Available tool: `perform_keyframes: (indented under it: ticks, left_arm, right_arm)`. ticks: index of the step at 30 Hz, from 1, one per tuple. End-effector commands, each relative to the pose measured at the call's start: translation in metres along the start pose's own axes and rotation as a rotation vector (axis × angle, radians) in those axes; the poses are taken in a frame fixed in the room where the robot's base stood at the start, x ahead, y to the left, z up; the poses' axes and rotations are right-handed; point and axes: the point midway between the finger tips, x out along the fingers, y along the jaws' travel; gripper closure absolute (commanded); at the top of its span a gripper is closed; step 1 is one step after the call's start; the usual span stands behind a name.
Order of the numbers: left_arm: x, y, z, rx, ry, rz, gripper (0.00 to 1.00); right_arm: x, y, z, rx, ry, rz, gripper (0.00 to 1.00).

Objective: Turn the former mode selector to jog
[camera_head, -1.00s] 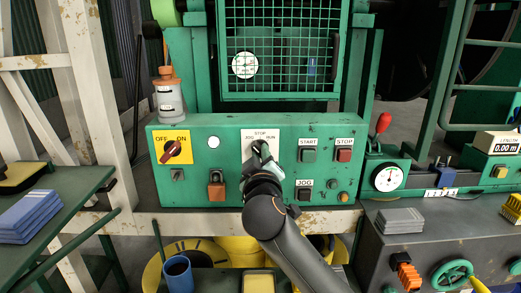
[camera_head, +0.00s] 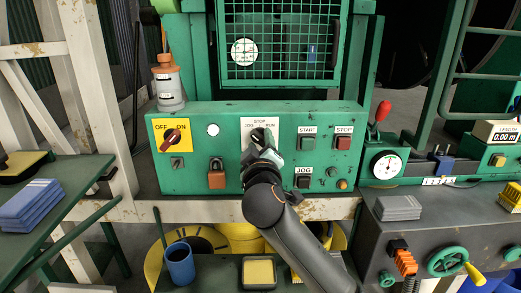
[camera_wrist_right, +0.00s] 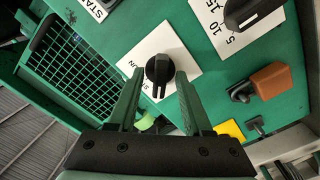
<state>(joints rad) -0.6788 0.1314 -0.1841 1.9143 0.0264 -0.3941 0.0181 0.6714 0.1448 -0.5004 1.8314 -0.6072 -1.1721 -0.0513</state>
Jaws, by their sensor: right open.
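The mode selector (camera_head: 257,135) is a black knob on a white plate marked JOG, STOP and RUN, on the green control panel. In the right wrist view the knob (camera_wrist_right: 158,69) lies just beyond and between my fingertips. My right gripper (camera_head: 264,152) is open and empty, close in front of the knob. Its two green fingers (camera_wrist_right: 155,85) stand apart on either side of the knob, and I see no clear contact. A white mark shows on the knob's lower edge in the wrist view, but I cannot tell which label it points at. My left gripper is out of view.
The panel also bears a red OFF/ON switch (camera_head: 171,140), an orange padlock (camera_head: 217,174), START (camera_head: 307,142), STOP (camera_head: 343,142) and JOG (camera_head: 303,181) buttons. A second black knob (camera_wrist_right: 250,12) with a number scale sits near the selector. A mesh guard (camera_head: 281,40) rises above.

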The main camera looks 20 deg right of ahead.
Motion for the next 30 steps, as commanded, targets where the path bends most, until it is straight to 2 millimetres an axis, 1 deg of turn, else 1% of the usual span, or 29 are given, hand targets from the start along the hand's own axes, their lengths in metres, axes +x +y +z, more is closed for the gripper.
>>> perform_keyframes:
  ticks: [5,15,18,21,24,30]
  left_arm:
    - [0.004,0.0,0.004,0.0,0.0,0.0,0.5]
    - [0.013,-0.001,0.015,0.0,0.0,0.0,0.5]
    - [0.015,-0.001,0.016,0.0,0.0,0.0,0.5]
    - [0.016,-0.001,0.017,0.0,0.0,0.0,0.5]
    - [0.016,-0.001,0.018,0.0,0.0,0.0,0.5]
    - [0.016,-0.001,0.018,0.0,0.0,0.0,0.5]
  right_arm:
    - [-0.02,-0.002,0.001,0.002,0.002,-0.002,0.5]
    - [-0.089,-0.003,0.001,0.003,0.003,-0.004,0.5]
    - [-0.105,-0.002,0.001,0.003,0.002,-0.003,0.5]
    - [-0.116,-0.002,0.001,0.001,0.001,-0.002,0.5]
    - [-0.122,-0.001,0.001,0.0,0.0,-0.002,0.5]
    - [-0.124,0.0,0.0,-0.001,-0.001,-0.001,0.5]
